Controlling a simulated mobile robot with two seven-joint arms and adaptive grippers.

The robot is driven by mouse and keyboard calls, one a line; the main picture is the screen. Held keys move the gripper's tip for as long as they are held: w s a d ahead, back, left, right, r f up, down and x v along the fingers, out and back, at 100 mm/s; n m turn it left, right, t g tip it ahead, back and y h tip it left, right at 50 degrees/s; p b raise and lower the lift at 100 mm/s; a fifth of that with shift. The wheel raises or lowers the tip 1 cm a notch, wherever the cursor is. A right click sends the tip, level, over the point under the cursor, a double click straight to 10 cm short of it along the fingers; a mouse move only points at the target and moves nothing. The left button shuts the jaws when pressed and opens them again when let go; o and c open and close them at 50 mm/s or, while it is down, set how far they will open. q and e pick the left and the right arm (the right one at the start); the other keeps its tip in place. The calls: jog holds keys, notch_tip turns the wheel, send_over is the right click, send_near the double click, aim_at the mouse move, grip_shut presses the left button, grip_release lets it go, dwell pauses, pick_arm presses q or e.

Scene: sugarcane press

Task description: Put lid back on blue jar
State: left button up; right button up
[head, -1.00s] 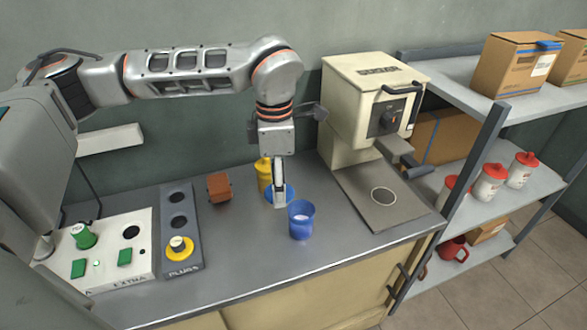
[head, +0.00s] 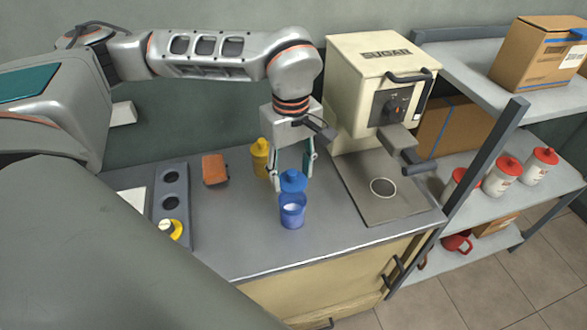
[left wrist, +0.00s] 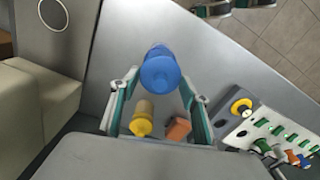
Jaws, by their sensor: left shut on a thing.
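The blue jar (head: 292,214) stands upright and open on the counter, with pale contents showing inside. The blue lid (head: 292,180) is held just above and slightly behind its mouth, and part of the opening still shows below it. My left gripper (head: 293,172) points down and is shut on the lid, one finger on each side. In the left wrist view, the blue lid (left wrist: 160,73) is between the fingertips and hides most of what lies under it. My right gripper is not in view.
A yellow bottle (head: 261,158) stands close behind and left of the gripper. A brown block (head: 215,169) lies further left. The sugar machine (head: 375,85) with its tray (head: 400,209) is on the right. The counter's front edge is close before the jar.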

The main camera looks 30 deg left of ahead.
pick_arm(q)
notch_tip(320, 180, down, 4)
jog(key=shift+r+b, duration=0.25)
jog(key=shift+b, duration=0.95)
jog(key=shift+f+b, duration=0.55)
jog(key=shift+f, duration=0.5)
jog(key=shift+p, duration=0.3)
jog(key=shift+f, duration=0.1)
dwell(0.6)
dwell(0.5)
jog(key=o, duration=1.4)
